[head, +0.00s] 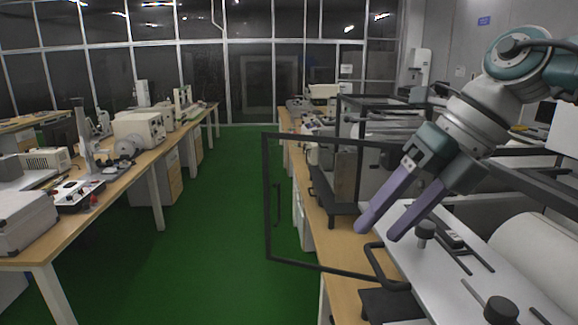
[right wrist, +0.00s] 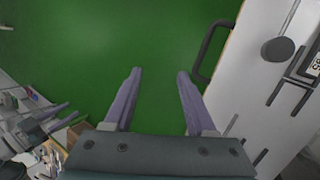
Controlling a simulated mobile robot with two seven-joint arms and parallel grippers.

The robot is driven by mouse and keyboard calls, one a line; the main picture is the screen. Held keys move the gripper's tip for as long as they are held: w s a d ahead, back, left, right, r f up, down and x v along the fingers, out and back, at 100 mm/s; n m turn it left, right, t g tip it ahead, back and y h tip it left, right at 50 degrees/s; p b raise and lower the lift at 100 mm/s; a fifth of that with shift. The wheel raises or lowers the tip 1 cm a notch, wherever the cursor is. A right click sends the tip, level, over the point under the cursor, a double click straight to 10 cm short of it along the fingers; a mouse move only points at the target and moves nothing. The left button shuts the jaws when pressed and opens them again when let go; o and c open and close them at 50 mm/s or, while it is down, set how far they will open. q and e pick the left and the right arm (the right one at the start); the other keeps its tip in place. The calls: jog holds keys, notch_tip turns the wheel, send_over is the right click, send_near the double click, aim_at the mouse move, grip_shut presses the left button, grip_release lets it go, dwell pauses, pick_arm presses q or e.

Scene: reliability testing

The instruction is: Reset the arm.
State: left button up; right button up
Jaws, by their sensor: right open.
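My right gripper (head: 378,232) is open and empty. Its arm comes in from the upper right in the head view, and its two purple fingers point down and to the left. It is in front of the machine on the right bench, near a black handle (head: 384,270). In the right wrist view the fingers (right wrist: 158,75) are spread apart with only green floor showing between them. The handle (right wrist: 208,50) shows just right of the fingers there.
A black-framed open door (head: 267,200) extends from the machine over the aisle. The machine's pale top (head: 445,285) carries black knobs (head: 500,311). A wooden bench (head: 110,200) with instruments runs along the left. The green floor (head: 225,200) between the benches is clear.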

jog(key=s+a+r+m+t+y, duration=0.1)
jog(key=a+r+m+t+y, duration=0.3)
jog(key=a, duration=0.5)
jog(key=s+a+r+m+t+y, duration=0.1)
jog(key=a+r+m+t+y, duration=0.2)
jog(key=a+r+y, duration=0.4)
jog(key=w+d+m+t+h, duration=0.1)
jog(key=d+m+t+h, duration=0.55)
jog(key=m, duration=0.55)
jog(key=s+d+f+m+h, duration=0.3)
jog(key=d+f+m+h, duration=0.5)
jog(key=m, duration=0.2)
jog(key=s+d+f+m+g+h, duration=0.1)
jog(key=s+d+f+m+g, duration=0.25)
jog(key=s, duration=0.35)
jog(key=s+d+f+m+g+h, duration=0.1)
jog(key=s+d+f+m+g, duration=0.1)
jog(key=s+f+g, duration=0.45)
jog(key=s+d+f+m+g, duration=0.1)
jog(key=s+d+f+m, duration=0.15)
jog(key=s, duration=0.65)
notch_tip(320, 180, up, 17)
jog(key=s+p, duration=0.2)
jog(key=p, duration=1.5)
jog(key=shift+a+g, duration=0.25)
jog(key=shift+g, duration=0.1)
